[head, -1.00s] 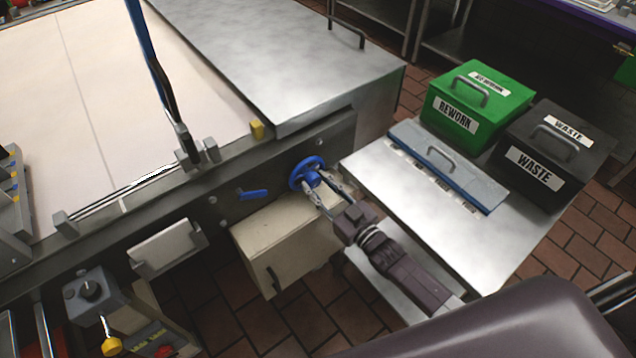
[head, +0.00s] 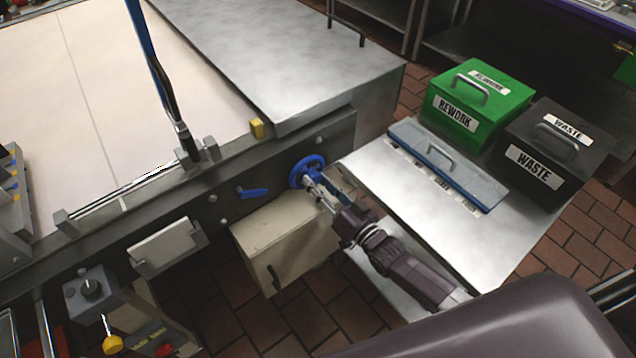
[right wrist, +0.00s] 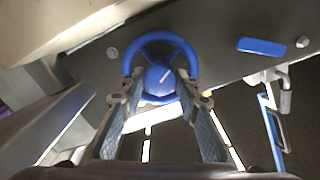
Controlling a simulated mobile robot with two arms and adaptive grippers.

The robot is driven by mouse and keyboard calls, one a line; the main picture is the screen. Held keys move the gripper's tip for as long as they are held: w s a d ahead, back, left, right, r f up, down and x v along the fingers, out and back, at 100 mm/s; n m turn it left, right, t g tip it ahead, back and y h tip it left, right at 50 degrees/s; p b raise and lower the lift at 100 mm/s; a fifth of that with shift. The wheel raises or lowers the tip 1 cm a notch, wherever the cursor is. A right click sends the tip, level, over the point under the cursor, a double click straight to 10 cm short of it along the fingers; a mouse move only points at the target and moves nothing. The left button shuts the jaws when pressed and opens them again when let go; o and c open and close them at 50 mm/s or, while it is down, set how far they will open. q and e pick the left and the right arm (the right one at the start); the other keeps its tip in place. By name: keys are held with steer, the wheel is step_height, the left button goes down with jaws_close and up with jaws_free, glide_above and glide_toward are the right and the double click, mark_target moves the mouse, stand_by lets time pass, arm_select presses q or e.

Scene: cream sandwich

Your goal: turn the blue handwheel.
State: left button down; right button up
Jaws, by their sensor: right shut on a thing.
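The blue handwheel (head: 306,168) is mounted on the dark side rail of the conveyor, left of the steel side table. In the right wrist view the handwheel (right wrist: 167,40) shows its rim and round blue hub with a light mark. My right gripper (head: 318,185) is at the wheel. In the right wrist view its two fingers (right wrist: 160,88) stand on either side of the hub, inside or over the lower part of the rim, and are shut on the handwheel. The exact contact points are hard to see. My left gripper is not in view.
A blue lever (head: 253,194) sits on the rail left of the wheel. A cream box (head: 285,240) hangs below.

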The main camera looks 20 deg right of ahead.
steer(key=shift+f, duration=0.1)
steer(key=o, duration=1.2)
steer(key=shift+c, duration=0.2)
steer(key=shift+s, duration=0.1)
steer(key=v, duration=1.2)
